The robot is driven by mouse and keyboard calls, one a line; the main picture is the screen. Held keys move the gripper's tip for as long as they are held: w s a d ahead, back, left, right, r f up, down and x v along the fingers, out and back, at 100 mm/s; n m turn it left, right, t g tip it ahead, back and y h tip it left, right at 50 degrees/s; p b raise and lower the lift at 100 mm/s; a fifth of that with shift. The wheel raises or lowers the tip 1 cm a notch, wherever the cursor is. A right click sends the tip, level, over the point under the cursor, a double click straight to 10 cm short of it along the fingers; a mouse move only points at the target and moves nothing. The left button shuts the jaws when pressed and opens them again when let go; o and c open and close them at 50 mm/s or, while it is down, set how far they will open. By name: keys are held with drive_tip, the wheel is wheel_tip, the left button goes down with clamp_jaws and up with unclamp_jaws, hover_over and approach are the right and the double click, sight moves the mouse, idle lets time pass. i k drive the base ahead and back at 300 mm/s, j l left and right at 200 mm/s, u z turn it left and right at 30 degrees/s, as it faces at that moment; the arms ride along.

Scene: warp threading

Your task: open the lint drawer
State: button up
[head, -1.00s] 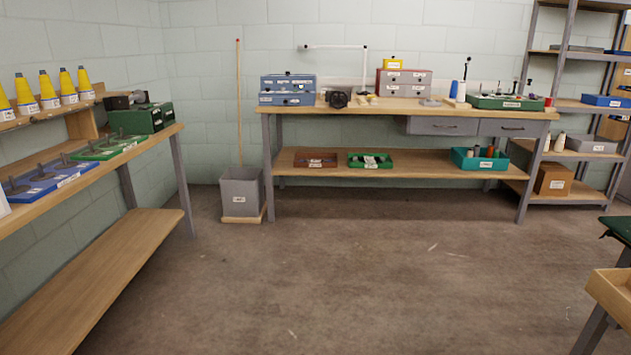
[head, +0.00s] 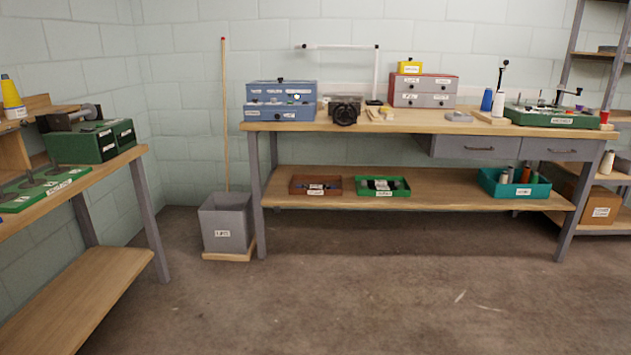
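No drawer label in the head view reads clearly as lint, so I cannot tell which drawer is the lint drawer. Two grey drawers, the left one (head: 476,146) and the right one (head: 561,149), hang under the back workbench top and look shut, each with a dark handle. A blue drawer box (head: 281,111) stands on the bench's left end. A red-sided box with grey drawer fronts (head: 423,91) stands further right, with a small yellow box (head: 410,67) on top. Their labels are too small to read surely. My gripper is not in view.
The back workbench (head: 380,125) has a lower shelf with trays. A grey labelled bin (head: 227,224) and a long pole (head: 224,110) stand left of it. A side table (head: 90,182) is at left, shelving at right. The floor (head: 350,300) before the bench is clear.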

sight(291, 116)
drive_tip(key=i, duration=1.5)
drive_tip(key=i+u, duration=0.2)
drive_tip(key=i, duration=0.35)
drive_tip(key=i+l+u, duration=0.2)
drive_tip(key=i, duration=0.35)
drive_tip(key=i+l+u, duration=0.15)
drive_tip(key=i, duration=0.4)
drive_tip(key=l, duration=0.1)
